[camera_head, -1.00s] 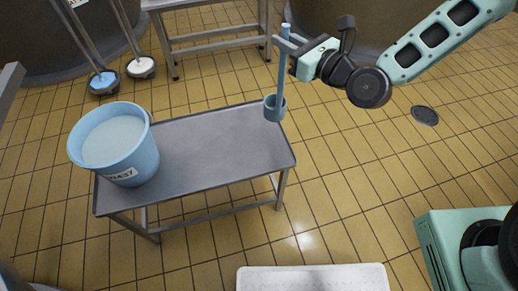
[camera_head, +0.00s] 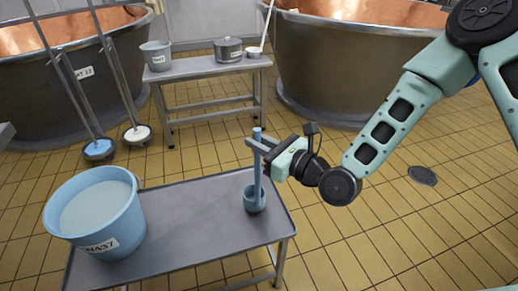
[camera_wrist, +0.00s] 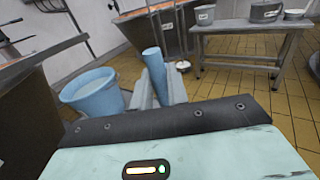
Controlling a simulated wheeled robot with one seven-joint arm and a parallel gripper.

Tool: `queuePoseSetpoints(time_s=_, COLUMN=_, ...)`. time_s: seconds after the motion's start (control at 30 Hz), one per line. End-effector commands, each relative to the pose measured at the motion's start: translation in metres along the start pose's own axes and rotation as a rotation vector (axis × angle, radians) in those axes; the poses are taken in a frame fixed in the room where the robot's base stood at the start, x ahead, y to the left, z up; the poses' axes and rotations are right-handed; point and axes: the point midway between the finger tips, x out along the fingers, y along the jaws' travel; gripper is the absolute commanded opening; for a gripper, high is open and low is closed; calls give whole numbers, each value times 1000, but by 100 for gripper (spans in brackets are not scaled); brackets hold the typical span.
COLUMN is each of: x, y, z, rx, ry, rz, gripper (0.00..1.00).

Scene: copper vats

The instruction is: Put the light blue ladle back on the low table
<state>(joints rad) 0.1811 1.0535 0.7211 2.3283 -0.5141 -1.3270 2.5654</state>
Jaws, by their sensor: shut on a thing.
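The light blue ladle (camera_head: 257,181) hangs upright, cup down, at the right end of the low grey metal table (camera_head: 190,222). Its cup (camera_head: 255,201) appears over the tabletop; I cannot tell whether it touches. My gripper (camera_head: 259,148) is shut on the upper part of its handle, coming from the right. In the wrist view the handle (camera_wrist: 153,62) stands between my gripper's fingers (camera_wrist: 158,88), and its cup is hidden.
A large light blue bucket (camera_head: 97,220) of pale liquid stands on the table's left end. Copper vats (camera_head: 350,55) stand behind. The table's middle is clear.

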Motion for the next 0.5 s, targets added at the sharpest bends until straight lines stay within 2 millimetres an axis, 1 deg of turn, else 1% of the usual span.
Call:
queuePoseSetpoints(time_s=0.03, x=0, y=1, z=-8, rx=1, ry=1, rz=2, gripper=0)
queuePoseSetpoints(time_s=0.07, x=0, y=1, z=-10, rx=1, ry=1, rz=2, gripper=0)
queuePoseSetpoints(time_s=0.3, x=0, y=0, z=-10, rx=0, ry=0, rz=1, gripper=0)
queuePoseSetpoints(time_s=0.4, x=0, y=0, z=-13, rx=1, ry=0, rz=1, gripper=0)
queuePoseSetpoints(time_s=0.43, x=0, y=0, z=-13, rx=1, ry=0, rz=1, gripper=18)
queuePoseSetpoints(time_s=0.47, x=0, y=1, z=-12, rx=1, ry=0, rz=2, gripper=27)
queuePoseSetpoints(time_s=0.5, x=0, y=0, z=-12, rx=0, ry=0, rz=2, gripper=37)
